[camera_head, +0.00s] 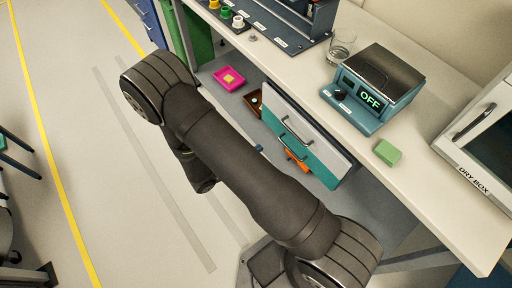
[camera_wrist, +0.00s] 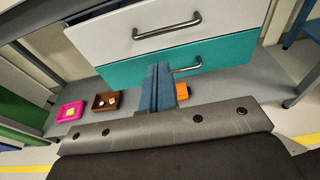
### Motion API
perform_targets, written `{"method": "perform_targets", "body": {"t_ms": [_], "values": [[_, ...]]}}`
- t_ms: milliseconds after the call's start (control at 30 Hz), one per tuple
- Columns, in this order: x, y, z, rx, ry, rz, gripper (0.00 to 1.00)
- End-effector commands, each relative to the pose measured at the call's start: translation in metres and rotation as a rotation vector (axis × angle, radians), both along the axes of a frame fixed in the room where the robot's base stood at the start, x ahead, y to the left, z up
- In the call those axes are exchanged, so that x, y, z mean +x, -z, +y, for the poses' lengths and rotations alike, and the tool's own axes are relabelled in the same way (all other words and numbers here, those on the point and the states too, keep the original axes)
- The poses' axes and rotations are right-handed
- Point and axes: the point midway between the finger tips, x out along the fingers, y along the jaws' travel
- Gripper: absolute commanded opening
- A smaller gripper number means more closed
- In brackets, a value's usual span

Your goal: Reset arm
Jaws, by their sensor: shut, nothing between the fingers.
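My gripper (camera_wrist: 160,72) shows in the wrist view as two blue fingers pressed together, with nothing between them. It points toward the drawer unit, in front of the teal drawer (camera_wrist: 225,52); I cannot tell if it touches. The white drawer (camera_wrist: 110,32) is above it. Both drawer fronts have metal handles. In the head view my dark arm bends over the floor left of the bench and hides most of the gripper. The white drawer (camera_head: 306,118) and teal drawer (camera_head: 318,164) show there too, beneath the bench.
The bench (camera_head: 420,185) carries a device reading OFF (camera_head: 365,100), a glass (camera_head: 342,46), a green block (camera_head: 387,152) and a dry box (camera_head: 485,140). A pink tray (camera_head: 229,78), a brown tray (camera_wrist: 105,101) and an orange object (camera_wrist: 182,92) sit low near the drawers.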

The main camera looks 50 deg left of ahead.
Motion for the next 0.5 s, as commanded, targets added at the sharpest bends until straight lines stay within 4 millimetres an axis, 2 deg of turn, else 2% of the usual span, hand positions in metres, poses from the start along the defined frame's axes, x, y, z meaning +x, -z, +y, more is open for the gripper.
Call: {"method": "perform_targets", "body": {"t_ms": [500], "values": [[0.0012,0.0002,-0.0003,-0.001,0.002,0.0,0.0]]}}
